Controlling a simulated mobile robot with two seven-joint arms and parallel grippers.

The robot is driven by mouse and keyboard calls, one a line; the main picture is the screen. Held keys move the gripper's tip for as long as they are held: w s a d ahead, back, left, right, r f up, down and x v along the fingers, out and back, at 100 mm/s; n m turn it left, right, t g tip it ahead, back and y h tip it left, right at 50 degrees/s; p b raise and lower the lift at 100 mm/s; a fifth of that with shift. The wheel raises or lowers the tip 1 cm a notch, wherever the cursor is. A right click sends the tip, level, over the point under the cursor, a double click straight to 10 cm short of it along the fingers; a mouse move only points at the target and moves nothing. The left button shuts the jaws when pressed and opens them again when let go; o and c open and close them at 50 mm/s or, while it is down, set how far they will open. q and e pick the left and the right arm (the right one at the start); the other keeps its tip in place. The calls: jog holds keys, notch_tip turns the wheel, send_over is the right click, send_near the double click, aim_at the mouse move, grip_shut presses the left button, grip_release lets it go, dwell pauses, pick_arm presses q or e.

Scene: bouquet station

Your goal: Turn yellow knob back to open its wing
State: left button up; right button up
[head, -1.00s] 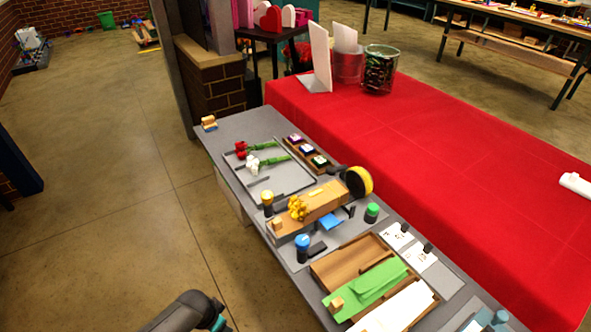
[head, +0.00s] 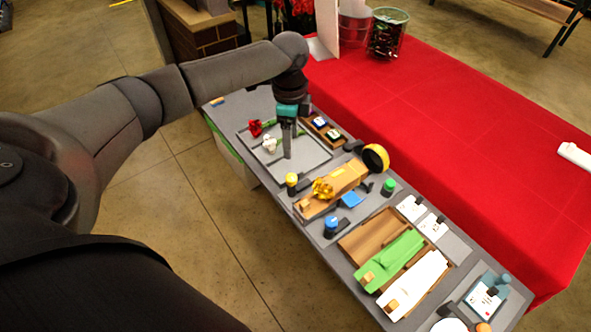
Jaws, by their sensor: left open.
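The yellow knob (head: 291,180) is a small yellow cap on a dark post. My right gripper is not in view.
A blue knob (head: 331,224) and a green knob (head: 388,186) stand around the fixture, with a yellow disc (head: 376,158) behind it. A wooden tray (head: 350,246) with green and white sheets is nearer.

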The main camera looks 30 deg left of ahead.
aim_at(291, 177)
pick_arm(q)
notch_tip(291, 177, down, 14)
jog(key=shift+r+b, duration=0.25)
jog(key=shift+b, duration=0.4)
jog(key=shift+c, duration=0.2)
grip_shut()
